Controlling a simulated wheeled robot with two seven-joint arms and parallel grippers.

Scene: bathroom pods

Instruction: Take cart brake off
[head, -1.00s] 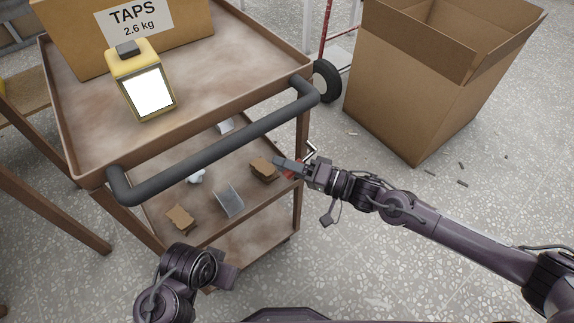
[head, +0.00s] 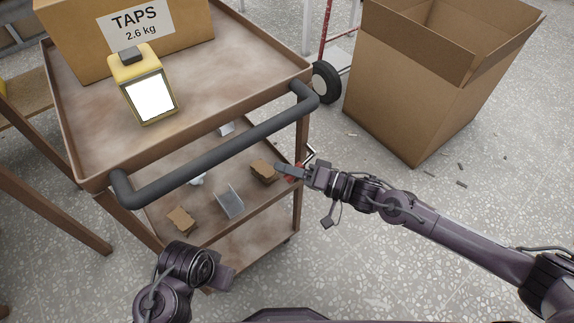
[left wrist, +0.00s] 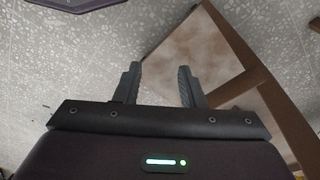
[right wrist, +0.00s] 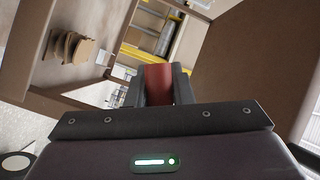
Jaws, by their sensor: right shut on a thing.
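The brown metal cart (head: 222,72) stands ahead with a dark grey push handle (head: 215,152) across its near side. A red brake grip (right wrist: 158,84) with a bent metal rod (head: 311,153) is at the cart's right near post. My right gripper (head: 287,171) is shut on the red brake grip, which sits between its fingers in the right wrist view. The fingers hide part of the grip in the head view. My left gripper (left wrist: 160,85) is open and empty, low near the cart's near left side; its fingers are clear only in the left wrist view.
A TAPS box (head: 120,30) and a yellow lamp (head: 125,75) stand on the cart's top. Brackets (head: 228,201) and small cardboard pieces (head: 182,219) lie on the lower shelf. A large open carton (head: 410,100) stands at right. Floor in front of it is mostly clear.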

